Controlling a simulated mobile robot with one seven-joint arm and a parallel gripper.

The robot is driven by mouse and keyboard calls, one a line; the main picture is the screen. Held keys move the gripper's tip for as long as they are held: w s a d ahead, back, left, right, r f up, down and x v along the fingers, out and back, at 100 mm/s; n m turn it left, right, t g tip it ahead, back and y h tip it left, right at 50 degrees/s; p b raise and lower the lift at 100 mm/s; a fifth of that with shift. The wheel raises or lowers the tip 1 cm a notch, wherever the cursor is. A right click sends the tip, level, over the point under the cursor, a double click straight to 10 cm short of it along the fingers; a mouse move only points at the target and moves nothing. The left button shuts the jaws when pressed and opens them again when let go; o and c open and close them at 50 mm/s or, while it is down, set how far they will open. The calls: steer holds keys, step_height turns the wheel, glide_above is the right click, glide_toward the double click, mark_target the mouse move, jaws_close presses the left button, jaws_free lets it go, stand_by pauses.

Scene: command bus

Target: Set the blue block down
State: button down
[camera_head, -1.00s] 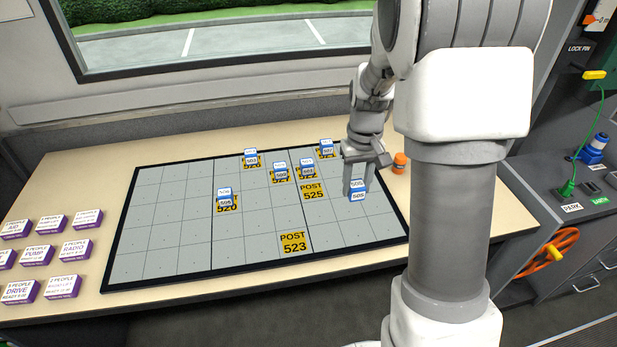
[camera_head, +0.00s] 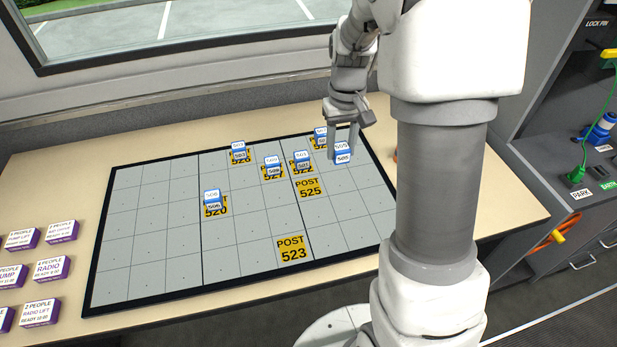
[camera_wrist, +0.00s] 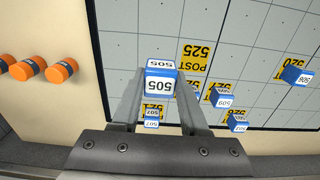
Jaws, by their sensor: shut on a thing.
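My gripper (camera_head: 344,146) is shut on the blue block (camera_head: 343,156), which has a white face marked 505. It is over the right far part of the grey gridded board (camera_head: 135,245). In the wrist view the block (camera_wrist: 159,86) sits between the two fingers, level. I cannot tell whether its underside touches the board. The yellow POST 525 card (camera_head: 308,187) lies bare on the board, left and nearer. The POST 523 card (camera_head: 292,250) is also bare.
Other blue blocks stand at yellow cards: 507 (camera_wrist: 151,123), 509 (camera_head: 273,165), 503 (camera_head: 239,152), 501 (camera_head: 302,159) and 506 (camera_head: 212,199). Orange cylinders (camera_wrist: 62,71) lie beside the board. Purple-edged boxes (camera_head: 62,231) stand at left. Near-right squares are clear.

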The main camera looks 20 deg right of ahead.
glide_above(309, 187)
step_height(309, 187, down, 4)
steer(key=shift+f+b, duration=0.1)
steer(key=shift+b, duration=0.25)
steer(key=shift+f+b, duration=0.45)
steer(key=shift+f, duration=1.55)
steer(key=shift+f, duration=0.15)
steer(key=shift+f, duration=0.1)
steer(key=shift+c, duration=2.1)
jaws_free()
